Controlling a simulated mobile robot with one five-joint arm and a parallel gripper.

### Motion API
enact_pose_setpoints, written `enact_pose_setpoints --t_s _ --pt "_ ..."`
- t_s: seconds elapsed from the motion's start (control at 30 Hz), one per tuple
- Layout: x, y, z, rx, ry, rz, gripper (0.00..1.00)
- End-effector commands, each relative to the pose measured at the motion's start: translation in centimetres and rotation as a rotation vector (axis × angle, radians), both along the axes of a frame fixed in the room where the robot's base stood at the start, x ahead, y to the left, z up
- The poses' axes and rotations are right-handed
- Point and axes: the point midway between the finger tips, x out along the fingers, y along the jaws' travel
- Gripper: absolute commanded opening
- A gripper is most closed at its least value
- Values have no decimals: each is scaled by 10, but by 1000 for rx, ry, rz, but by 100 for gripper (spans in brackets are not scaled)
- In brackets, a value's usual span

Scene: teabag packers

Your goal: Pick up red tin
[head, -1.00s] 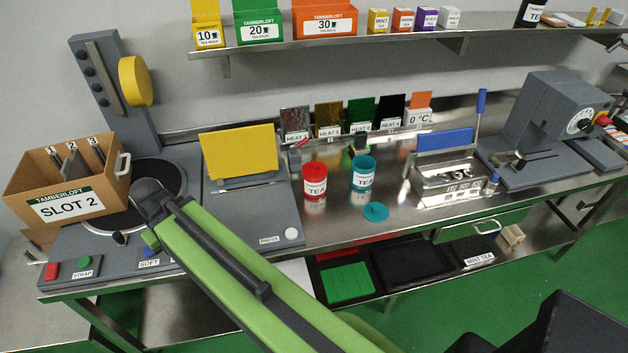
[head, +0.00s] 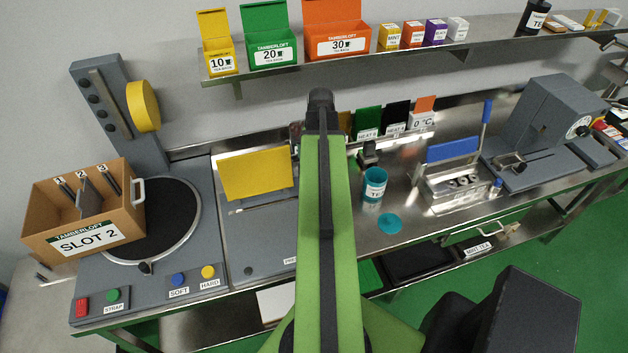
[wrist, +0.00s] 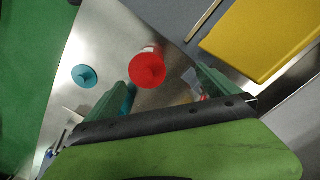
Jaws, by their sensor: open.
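My gripper (wrist: 162,88) is open and empty, one finger on each side of the picture's middle. In the head view my green arm hides the red tin and the gripper's fingers. A teal tin (head: 375,185) stands on the bench right of the arm, with a teal lid (head: 390,223) lying in front of it. The lid also shows in the wrist view (wrist: 85,76).
A yellow panel (head: 257,174) on a grey machine stands left of my arm. A steel rack with a blue handle (head: 452,146) stands to the right. A cardboard box (head: 80,222) sits far left. A shelf (head: 420,52) with tea boxes runs above the bench.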

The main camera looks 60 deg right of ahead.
Motion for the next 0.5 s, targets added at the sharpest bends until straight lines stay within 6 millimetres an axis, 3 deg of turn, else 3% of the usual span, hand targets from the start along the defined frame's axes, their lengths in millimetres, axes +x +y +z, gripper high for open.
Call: enact_pose_setpoints --t_s 0.03,0.13,0.33,0.5 --pt "-15 -13 7 0 0 -44 100" --pt "-29 -22 7 0 0 -87 100" --pt "-30 -22 2 0 0 -89 100" --pt "-27 -19 -24 0 0 -82 100"
